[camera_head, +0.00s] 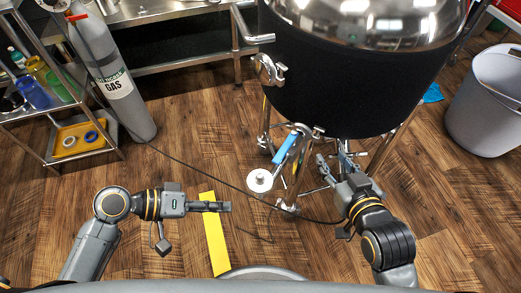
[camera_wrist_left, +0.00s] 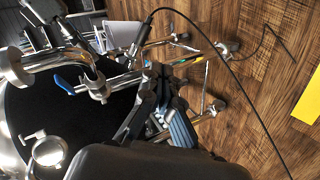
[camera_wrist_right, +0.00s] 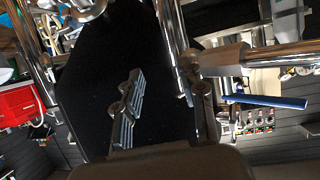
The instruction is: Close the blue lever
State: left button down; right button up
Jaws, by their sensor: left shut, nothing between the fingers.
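The blue lever (camera_head: 285,148) is on a metal valve pipe below the front of the black-jacketed kettle (camera_head: 350,85). In the right wrist view the lever (camera_wrist_right: 265,101) sticks out to the right, beside a metal pipe. It also shows in the left wrist view (camera_wrist_left: 64,85). My right gripper (camera_head: 335,160) is under the kettle, right of the lever, its fingers apart with nothing seen between them. In its wrist view the lever lies right of the fingers. My left gripper (camera_head: 229,206) is shut and empty above the floor, lower left of the lever and apart from it.
Metal legs (camera_head: 264,120) support the kettle. A dark cable runs across the floor. A gas cylinder (camera_head: 110,80) and a shelf rack stand at left, a grey bin (camera_head: 482,115) at right. A yellow strip (camera_head: 213,235) lies on open floor near my left gripper.

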pick_arm(q)
jog(key=w+a+r+n+t+h, duration=0.1)
jog(key=w+a+r+n+h, duration=0.15)
jog(key=r, duration=0.35)
jog(key=w+a+r+n+t+h, duration=0.1)
jog(key=w+r+n+h, duration=0.15)
jog(key=w+r, duration=0.2)
send_near(286, 147)
jog(key=w+d, duration=0.3)
jog(key=shift+s+d+f+m+h, duration=0.2)
jog(key=shift+s+d, duration=0.1)
jog(key=shift+d, duration=0.1)
jog(key=shift+s+d+f+m+h, duration=0.1)
jog(key=shift+s+d+f, duration=0.2)
jog(key=shift+d, duration=0.1)
pick_arm(e)
notch_tip(286, 147, up, 13)
jog(key=w+a+t+y, duration=0.1)
jog(key=a+t+y, duration=0.1)
jog(key=t, duration=0.4)
jog(key=shift+w+t, duration=0.4)
